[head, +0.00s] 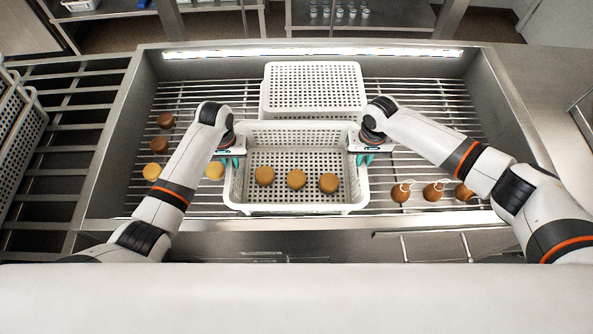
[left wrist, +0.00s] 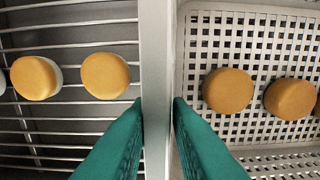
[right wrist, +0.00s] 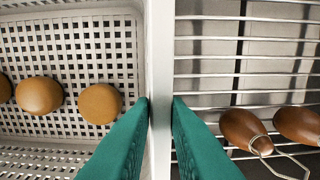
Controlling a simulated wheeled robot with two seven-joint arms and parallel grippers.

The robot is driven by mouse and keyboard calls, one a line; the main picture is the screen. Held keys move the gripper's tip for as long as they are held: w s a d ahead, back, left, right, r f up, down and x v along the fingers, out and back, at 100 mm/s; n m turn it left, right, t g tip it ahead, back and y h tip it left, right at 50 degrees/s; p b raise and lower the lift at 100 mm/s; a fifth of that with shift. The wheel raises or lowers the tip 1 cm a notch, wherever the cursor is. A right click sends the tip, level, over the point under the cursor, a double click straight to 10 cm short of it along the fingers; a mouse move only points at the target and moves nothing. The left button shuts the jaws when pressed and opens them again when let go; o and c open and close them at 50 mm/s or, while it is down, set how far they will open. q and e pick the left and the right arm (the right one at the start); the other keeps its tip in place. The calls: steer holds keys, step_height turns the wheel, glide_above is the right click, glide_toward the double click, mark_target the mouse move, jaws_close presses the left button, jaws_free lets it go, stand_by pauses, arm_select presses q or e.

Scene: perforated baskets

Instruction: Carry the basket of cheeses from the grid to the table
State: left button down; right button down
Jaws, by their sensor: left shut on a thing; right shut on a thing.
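A white perforated basket (head: 295,208) sits on the metal grid (head: 397,172) in the head view, with three round tan cheeses (head: 296,179) in a row on its floor. My left gripper (head: 231,161) is shut on the basket's left wall; in the left wrist view its teal fingers stand on both sides of the pale rim (left wrist: 156,90). My right gripper (head: 365,159) is shut on the right wall; its fingers straddle the rim (right wrist: 160,80) in the right wrist view. Whether the basket touches the grid is hard to tell. The table is not clearly identifiable.
Another white basket (head: 313,88), bottom up or covered, stands right behind. Loose cheeses (head: 152,171) and brown ones (head: 165,121) lie on the grid at left. Several brown, pear-shaped items with loops (head: 400,192) lie at right. A metal rim (head: 110,165) surrounds the grid.

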arm_select(q)
steer(key=shift+r, duration=0.15)
arm_select(e)
steer(key=shift+r, duration=0.15)
